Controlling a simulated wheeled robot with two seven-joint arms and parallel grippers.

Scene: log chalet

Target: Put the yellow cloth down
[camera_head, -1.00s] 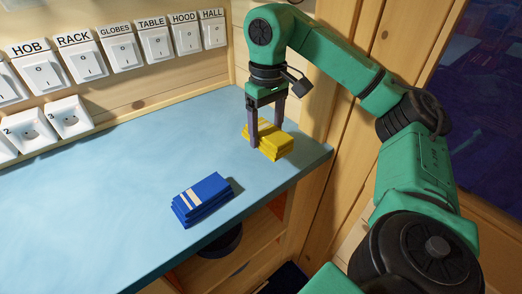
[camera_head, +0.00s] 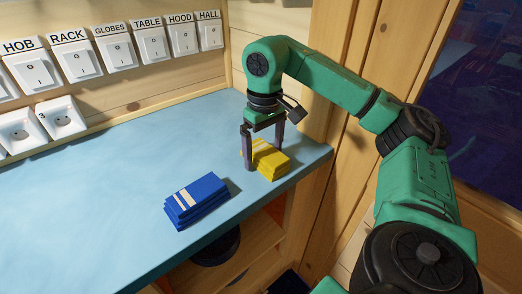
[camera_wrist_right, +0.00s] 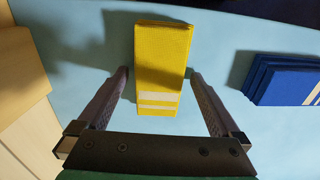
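The yellow cloth (camera_head: 268,160) is a folded stack with a pale stripe, lying on the blue counter (camera_head: 110,180) near its right end. In the right wrist view the yellow cloth (camera_wrist_right: 162,65) lies between the fingers, with a gap at the left finger and a narrower one at the right. My right gripper (camera_head: 263,168) is open around the cloth, pointing down, with its fingertips low by the counter. The right wrist view shows both fingers of this gripper (camera_wrist_right: 158,72) spread apart. My left gripper is not in view.
A folded blue cloth (camera_head: 197,200) with pale stripes lies on the counter to the left of the yellow one. Labelled switches (camera_head: 115,50) and sockets line the back wall. A wooden wall (camera_head: 345,120) stands close on the right. The counter's left part is clear.

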